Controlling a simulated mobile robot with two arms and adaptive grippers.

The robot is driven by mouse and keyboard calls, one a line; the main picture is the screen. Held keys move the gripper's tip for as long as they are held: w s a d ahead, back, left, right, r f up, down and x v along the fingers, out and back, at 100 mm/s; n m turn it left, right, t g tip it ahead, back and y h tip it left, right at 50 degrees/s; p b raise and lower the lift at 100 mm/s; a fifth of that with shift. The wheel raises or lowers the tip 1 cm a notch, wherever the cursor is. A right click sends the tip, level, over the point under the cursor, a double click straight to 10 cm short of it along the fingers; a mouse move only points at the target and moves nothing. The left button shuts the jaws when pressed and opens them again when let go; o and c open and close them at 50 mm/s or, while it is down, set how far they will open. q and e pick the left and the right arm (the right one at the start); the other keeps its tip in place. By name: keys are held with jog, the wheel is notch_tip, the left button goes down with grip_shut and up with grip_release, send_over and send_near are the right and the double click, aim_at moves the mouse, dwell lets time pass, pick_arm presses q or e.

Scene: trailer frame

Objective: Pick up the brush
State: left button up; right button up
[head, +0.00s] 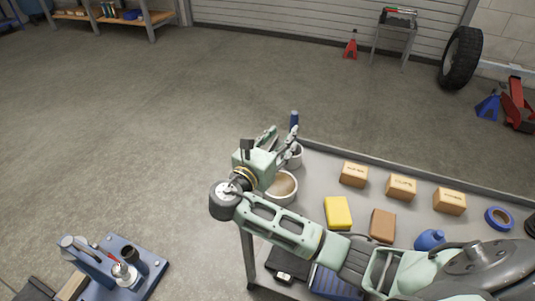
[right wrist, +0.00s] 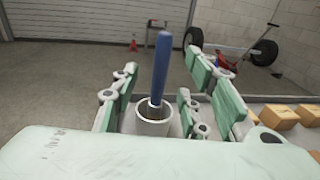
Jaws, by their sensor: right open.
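The brush (head: 294,119) shows as a blue handle standing up out of a light grey cup (head: 296,156) at the bench's far left corner. In the right wrist view the brush handle (right wrist: 161,66) rises from the cup (right wrist: 154,122), slightly tilted; its lower end is hidden in the cup. My right gripper (head: 281,134) is open, its fingers close by the cup and handle. In the right wrist view the handle stands between the spread fingers of my right gripper (right wrist: 162,84), with no visible grip on it. My left gripper is out of view.
A round container (head: 283,189) stands beside the cup, partly behind my right arm. A yellow block (head: 338,212), several small cardboard boxes (head: 354,174), a blue bottle (head: 430,239) and blue tape (head: 499,218) lie on the bench. The bench has a raised rim (head: 400,170). Open floor lies beyond.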

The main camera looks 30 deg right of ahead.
aim_at(292, 126)
jog(key=shift+w+d+r, duration=0.2)
jog(key=shift+w, duration=0.05)
jog(key=b+x, duration=0.1)
jog(key=x, duration=0.6)
jog(key=shift+s+d+f, duration=0.1)
jog(key=shift+s+d, duration=0.05)
jog(key=shift+s, duration=0.05)
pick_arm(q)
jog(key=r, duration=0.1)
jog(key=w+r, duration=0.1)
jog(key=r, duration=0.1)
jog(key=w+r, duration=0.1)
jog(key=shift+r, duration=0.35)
pick_arm(e)
jog(key=shift+c, duration=0.3)
grip_shut()
